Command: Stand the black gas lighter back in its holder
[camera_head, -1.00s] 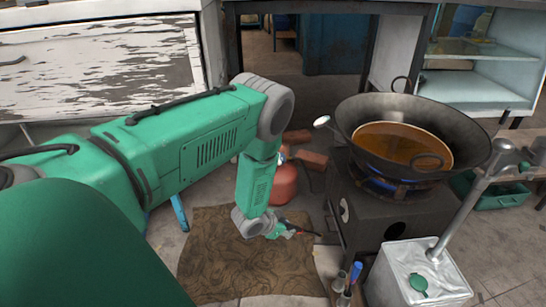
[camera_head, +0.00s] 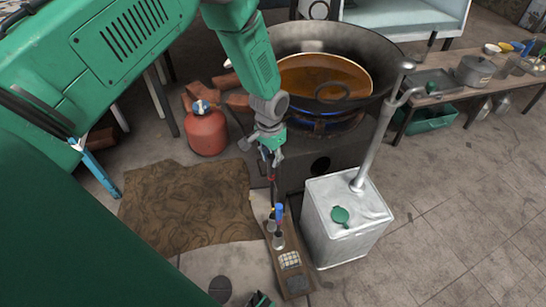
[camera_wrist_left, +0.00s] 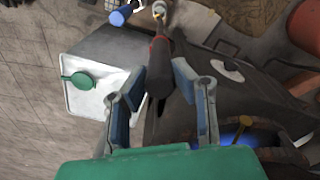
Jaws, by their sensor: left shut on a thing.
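My left gripper (camera_head: 271,148) is shut on the black gas lighter (camera_head: 271,180), which hangs down nearly upright. In the left wrist view the lighter (camera_wrist_left: 160,72) has a thick black handle between the blue finger pads (camera_wrist_left: 160,85) and a red band farther along. Its thin tip points at a small metal cup (camera_wrist_left: 159,8), the likely holder. In the head view small cups (camera_head: 278,241) stand on a narrow wooden board (camera_head: 297,284); a blue-topped thing (camera_head: 280,212) stands there. Whether the tip is inside or above a cup I cannot tell.
The black stove (camera_head: 320,165) with a wok of oil (camera_head: 325,77) and lit flame is beside the gripper. A silver tin (camera_head: 345,235) with a pump stands right of the board. A brown mat (camera_head: 190,205) and red gas cylinder (camera_head: 206,132) are left. A green-and-black part shows at the bottom edge.

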